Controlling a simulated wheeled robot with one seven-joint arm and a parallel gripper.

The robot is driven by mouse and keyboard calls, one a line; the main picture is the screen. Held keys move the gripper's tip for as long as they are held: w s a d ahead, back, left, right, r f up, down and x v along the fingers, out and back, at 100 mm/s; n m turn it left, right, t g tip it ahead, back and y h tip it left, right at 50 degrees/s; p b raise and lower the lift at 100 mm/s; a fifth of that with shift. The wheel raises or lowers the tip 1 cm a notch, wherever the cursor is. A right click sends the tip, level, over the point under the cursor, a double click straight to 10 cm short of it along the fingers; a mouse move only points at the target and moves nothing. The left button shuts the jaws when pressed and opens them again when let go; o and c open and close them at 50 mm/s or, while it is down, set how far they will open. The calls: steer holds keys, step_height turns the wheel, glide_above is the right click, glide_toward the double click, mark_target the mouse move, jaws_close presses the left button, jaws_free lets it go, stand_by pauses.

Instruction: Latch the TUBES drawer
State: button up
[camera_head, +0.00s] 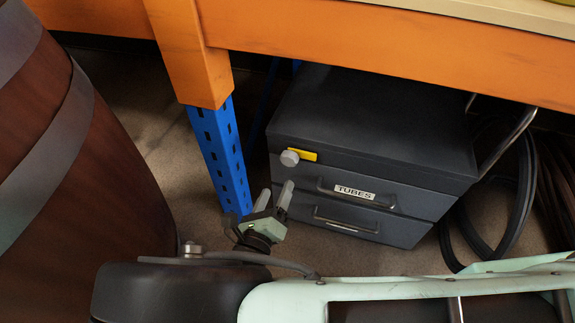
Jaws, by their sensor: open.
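The TUBES drawer (325,177) is the upper drawer of a dark grey cabinet (350,115) under the bench. It has a bar handle and a white TUBES label (354,192). Its front looks about flush with the cabinet. Above its left end are a round grey knob (289,158) and a yellow strip (303,154) beside it, pointing right. My gripper (276,190) is open and empty, with fingers pointing up. It is below and slightly left of the knob, apart from it in the picture; the distance in depth is unclear.
A lower drawer (345,222) with its own handle sits beneath. A blue post (221,155) under an orange bench frame (380,40) stands left of the cabinet. A brown barrel (75,170) fills the left side. Black hose coils (525,190) hang at the right.

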mark_target(289, 163)
steer(key=b+x, duration=0.2)
steer(key=x, duration=0.7)
steer(key=shift+w+d+b, duration=0.1)
steer(key=shift+w+b, duration=0.2)
steer(key=c, duration=1)
